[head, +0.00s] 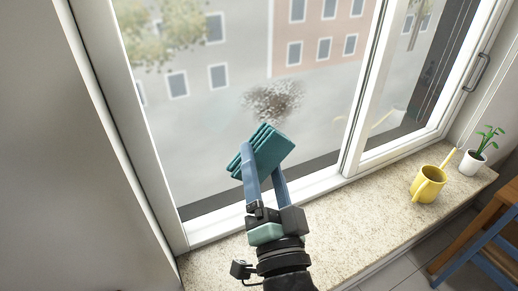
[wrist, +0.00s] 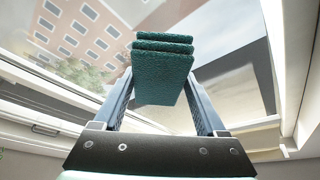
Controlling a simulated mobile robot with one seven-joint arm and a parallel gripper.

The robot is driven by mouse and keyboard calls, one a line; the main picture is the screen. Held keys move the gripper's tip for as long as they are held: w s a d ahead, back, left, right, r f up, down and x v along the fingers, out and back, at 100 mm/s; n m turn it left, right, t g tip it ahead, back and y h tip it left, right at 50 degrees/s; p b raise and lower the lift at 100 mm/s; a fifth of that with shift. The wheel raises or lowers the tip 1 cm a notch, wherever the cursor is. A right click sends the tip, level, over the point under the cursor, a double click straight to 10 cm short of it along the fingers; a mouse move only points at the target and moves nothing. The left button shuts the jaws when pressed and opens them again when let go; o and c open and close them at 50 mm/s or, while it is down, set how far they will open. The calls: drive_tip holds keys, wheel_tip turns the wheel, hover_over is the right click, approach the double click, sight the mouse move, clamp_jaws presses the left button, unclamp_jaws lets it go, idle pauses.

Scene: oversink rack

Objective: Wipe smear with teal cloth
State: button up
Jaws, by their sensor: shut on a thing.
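A brown speckled smear (head: 273,98) is on the window pane in the head view, just above the cloth. The teal cloth (head: 268,150) is folded in layers and held between my gripper's blue fingers. My gripper (head: 262,172) is shut on it, in front of the lower part of the pane and below the smear. The wrist view shows the cloth (wrist: 163,75) between the two fingertips (wrist: 160,92). I cannot tell whether the cloth touches the glass. The smear is not clearly visible in the wrist view.
A speckled stone sill (head: 345,222) runs below the window. A yellow mug (head: 428,184) and a white pot with a green plant (head: 472,162) stand on it at the right. A white window frame post (head: 362,100) stands right of the smear. A wooden and blue stool (head: 490,245) is at lower right.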

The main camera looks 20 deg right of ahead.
sight(276, 114)
drive_tip(key=shift+w+a+r+p, duration=0.15)
drive_tip(key=shift+w+r+p, duration=0.2)
drive_tip(key=shift+w, duration=0.2)
drive_tip(key=shift+w+f, duration=0.15)
drive_tip(key=shift+w, duration=1.85)
drive_tip(key=shift+w+a+p, duration=0.1)
drive_tip(key=shift+w+p, duration=0.25)
drive_tip(key=shift+w, duration=0.6)
drive_tip(key=shift+f, duration=0.1)
drive_tip(key=d+b, duration=0.2)
drive_tip(key=b, duration=0.1)
drive_tip(key=shift+f+b, duration=0.15)
drive_tip(key=shift+b, duration=0.15)
drive_tip(key=shift+d+b, duration=0.85)
drive_tip(key=shift+b, duration=0.05)
drive_tip(key=shift+w+d+b, duration=0.1)
drive_tip(key=shift+d+b, duration=1)
drive_tip(key=shift+b, duration=0.1)
drive_tip(key=shift+d+r+b, duration=0.25)
drive_tip(key=shift+d+b, duration=0.25)
drive_tip(key=shift+d, duration=0.25)
